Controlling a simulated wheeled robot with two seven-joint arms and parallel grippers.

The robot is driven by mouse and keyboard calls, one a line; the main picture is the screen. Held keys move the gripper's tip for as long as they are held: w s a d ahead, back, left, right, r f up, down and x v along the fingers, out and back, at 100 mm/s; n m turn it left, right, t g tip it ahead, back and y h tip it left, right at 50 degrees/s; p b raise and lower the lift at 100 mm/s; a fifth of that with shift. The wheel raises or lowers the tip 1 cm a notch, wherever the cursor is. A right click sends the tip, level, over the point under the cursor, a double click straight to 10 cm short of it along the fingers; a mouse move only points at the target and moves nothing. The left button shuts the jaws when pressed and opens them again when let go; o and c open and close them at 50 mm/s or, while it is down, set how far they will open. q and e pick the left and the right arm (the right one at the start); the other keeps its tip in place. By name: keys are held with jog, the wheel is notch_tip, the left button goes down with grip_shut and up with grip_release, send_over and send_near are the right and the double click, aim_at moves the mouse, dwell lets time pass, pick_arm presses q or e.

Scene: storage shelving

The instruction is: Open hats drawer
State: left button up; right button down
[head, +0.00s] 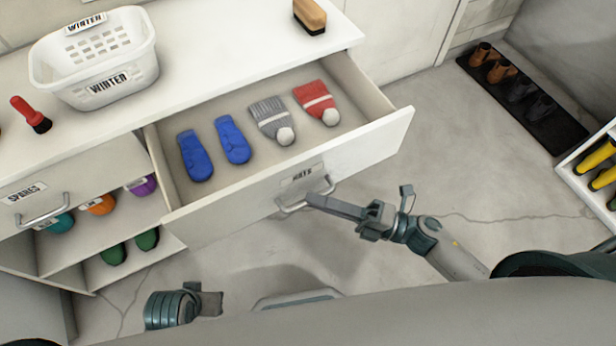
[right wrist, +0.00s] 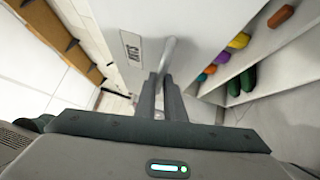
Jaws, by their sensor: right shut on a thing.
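The hats drawer (head: 372,148) is pulled out from the white cabinet, and its inside shows. In it lie two blue mittens (head: 195,157), a grey knit hat (head: 270,117) and a red knit hat (head: 315,100), both with white pompoms. The front carries a HATS label (head: 301,175) and a metal bar handle (head: 290,208). My right gripper (head: 318,202) is shut on the handle. In the right wrist view the two fingers (right wrist: 163,92) close around the handle bar (right wrist: 168,55). My left gripper (head: 210,303) is low in the head view, away from the drawer; its fingers are not clear.
A SPARES drawer (head: 85,170) is shut at the left, above shelves with colourful shoes (head: 100,205). A boot mat (head: 545,125) lies at right. Floor before the drawer is clear.

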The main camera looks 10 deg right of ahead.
jog(key=shift+s+d, duration=0.3)
jog(key=shift+s, duration=0.5)
jog(key=c, duration=1.8)
grip_release()
jog(key=shift+c, duration=0.2)
